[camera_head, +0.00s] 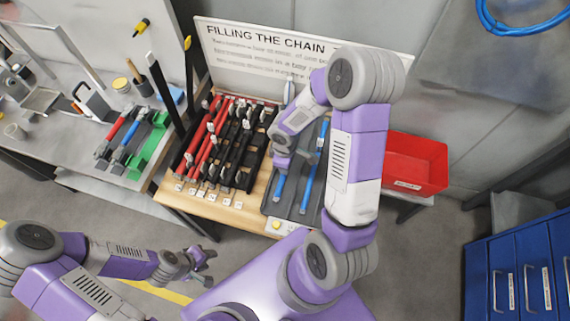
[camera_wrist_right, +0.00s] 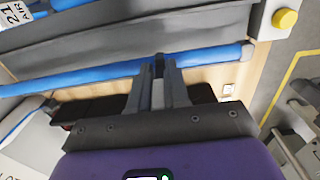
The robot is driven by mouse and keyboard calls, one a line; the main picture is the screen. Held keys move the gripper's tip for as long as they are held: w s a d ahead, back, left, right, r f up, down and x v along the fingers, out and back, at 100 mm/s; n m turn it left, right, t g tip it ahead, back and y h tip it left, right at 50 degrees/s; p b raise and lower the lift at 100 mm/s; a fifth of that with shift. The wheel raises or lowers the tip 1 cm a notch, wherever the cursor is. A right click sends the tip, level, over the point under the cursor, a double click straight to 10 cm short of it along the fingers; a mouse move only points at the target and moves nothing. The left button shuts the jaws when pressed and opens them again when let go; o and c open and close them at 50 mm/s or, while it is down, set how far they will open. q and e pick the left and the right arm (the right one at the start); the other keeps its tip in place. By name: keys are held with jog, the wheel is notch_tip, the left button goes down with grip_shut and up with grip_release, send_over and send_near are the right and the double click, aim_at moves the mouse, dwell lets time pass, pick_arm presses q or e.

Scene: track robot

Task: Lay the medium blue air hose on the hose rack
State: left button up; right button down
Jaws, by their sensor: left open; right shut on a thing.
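A blue hose (camera_head: 279,188) lies lengthwise at the left side of the grey tray (camera_head: 292,212). My right gripper (camera_head: 283,160) is shut on it, and in the right wrist view the fingertips (camera_wrist_right: 160,66) close across the hose (camera_wrist_right: 215,55). I cannot tell whether the hose touches the tray. A second blue hose (camera_head: 313,165) lies to its right in the tray. The black rack (camera_head: 238,150) stands left of the tray, with red hoses (camera_head: 202,140) on its left part. My left gripper (camera_head: 197,264) is open and empty, low in front of the table.
A sign board (camera_head: 255,55) stands behind the rack. A red bin (camera_head: 415,162) is right of the tray, behind my right arm. A yellow button (camera_head: 276,225) is at the tray's front. A side bench (camera_head: 55,135) with tools is at left, and blue drawers (camera_head: 520,265) at right.

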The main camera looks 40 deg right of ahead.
jog(key=shift+f+b, duration=2.1)
jog(key=shift+f, duration=0.25)
jog(key=c, duration=1)
grip_release()
jog(key=shift+c, duration=0.2)
notch_tip(320, 180, up, 7)
jog(key=shift+f+p, duration=0.1)
jog(key=shift+p, duration=1.05)
jog(key=shift+r, duration=0.4)
